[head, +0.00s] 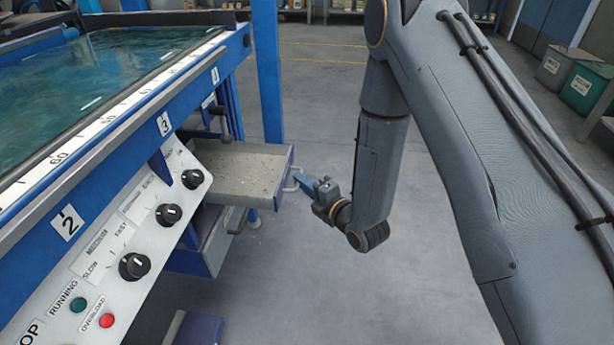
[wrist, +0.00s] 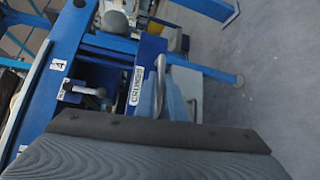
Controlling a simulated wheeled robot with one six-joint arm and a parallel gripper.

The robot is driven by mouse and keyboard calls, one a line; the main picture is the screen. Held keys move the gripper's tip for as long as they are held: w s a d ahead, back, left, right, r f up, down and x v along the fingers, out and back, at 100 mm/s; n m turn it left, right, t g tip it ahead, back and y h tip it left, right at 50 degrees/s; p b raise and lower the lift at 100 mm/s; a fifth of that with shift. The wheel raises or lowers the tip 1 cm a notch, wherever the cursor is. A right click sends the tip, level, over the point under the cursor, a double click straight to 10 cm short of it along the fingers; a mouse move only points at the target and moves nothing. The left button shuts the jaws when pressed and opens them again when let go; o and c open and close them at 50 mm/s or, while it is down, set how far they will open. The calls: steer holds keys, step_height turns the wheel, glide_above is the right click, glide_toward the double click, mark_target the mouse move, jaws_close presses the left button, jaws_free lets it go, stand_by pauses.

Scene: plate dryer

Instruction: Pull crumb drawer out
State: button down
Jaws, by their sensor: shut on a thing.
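The crumb drawer (head: 238,168) is a grey tray with a blue front, standing out from the side of the blue machine. Pale crumbs lie on its floor. In the wrist view its front bears a "CRUMBS" label (wrist: 136,86). A light metal handle (wrist: 160,72) is on that front and also shows in the head view (head: 291,186). My gripper (head: 302,182) is at the handle, to the right of the drawer front, with its blue fingers shut on it. In the wrist view the fingers (wrist: 174,98) are partly hidden by my wrist.
The control panel (head: 130,225) with knobs and lamps is at the left, below the water-filled top (head: 100,75). A blue post (head: 267,70) stands behind the drawer. Another grey box (head: 215,240) is below it. Open floor (head: 300,285) lies to the right.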

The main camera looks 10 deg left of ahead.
steer(key=shift+s, duration=0.1)
steer(key=c, duration=1.8)
jaws_free()
steer(key=shift+c, duration=0.2)
steer(key=shift+d, duration=0.1)
steer(key=p+v, duration=0.1)
steer(key=v, duration=0.6)
steer(key=shift+s+d, duration=0.25)
